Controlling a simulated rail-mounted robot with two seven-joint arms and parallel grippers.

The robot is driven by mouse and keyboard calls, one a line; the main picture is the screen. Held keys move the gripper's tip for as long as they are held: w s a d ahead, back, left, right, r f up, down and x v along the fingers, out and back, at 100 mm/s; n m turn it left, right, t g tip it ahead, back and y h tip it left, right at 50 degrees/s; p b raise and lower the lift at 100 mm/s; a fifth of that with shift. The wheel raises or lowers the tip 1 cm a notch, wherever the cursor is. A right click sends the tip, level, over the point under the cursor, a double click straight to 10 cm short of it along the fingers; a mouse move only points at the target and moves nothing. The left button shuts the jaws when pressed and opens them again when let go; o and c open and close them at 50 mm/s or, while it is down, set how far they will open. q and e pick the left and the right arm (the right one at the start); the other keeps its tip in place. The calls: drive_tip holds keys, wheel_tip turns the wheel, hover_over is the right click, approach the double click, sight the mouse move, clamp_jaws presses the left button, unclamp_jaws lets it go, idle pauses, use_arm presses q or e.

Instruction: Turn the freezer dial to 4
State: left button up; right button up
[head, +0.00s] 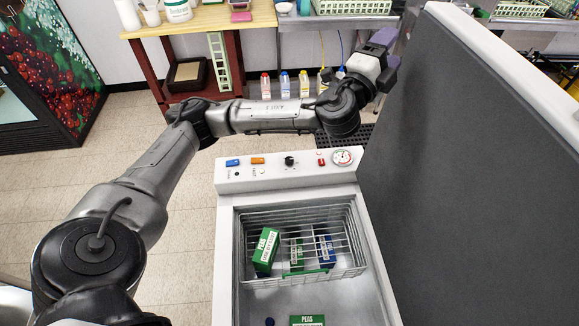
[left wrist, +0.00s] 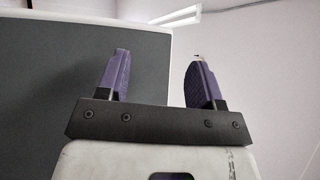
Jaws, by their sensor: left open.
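The chest freezer (head: 228,247) stands open in the head view, with its white control panel (head: 270,178) across the far end. The freezer dial (head: 289,161) is a small black knob in the middle of that panel; its setting is too small to read. My left gripper (head: 387,57) is up beyond the panel and to the right, well clear of the dial, near the raised lid. In the left wrist view its purple fingers (left wrist: 158,75) are apart with nothing between them. My right gripper is not in view.
The raised grey lid (head: 470,170) blocks the right side. The panel also carries a blue switch (head: 233,163), an orange switch (head: 257,161) and a round gauge (head: 342,157). A wire basket (head: 352,262) holds boxes, including green peas (head: 266,247). Bottles (head: 285,85) stand behind.

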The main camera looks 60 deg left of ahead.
use_arm(q)
drive_tip(key=w+a+f+m+t+h+b, duration=0.1)
drive_tip(key=w+a+f+m+t+h, duration=0.15)
drive_tip(key=m+h, duration=0.65)
drive_tip(key=m+g+y+b, duration=0.15)
drive_tip(key=m+g, duration=0.55)
drive_tip(key=g, duration=1.7)
hover_over(289, 159)
wheel_tip(289, 159, down, 30)
drive_tip(key=shift+y, duration=0.45)
wheel_tip(289, 159, down, 13)
drive_tip(key=shift+r, duration=0.1)
drive_tip(key=shift+c, duration=0.2)
drive_tip(key=c, duration=0.9)
drive_tip(key=shift+m, duration=0.3)
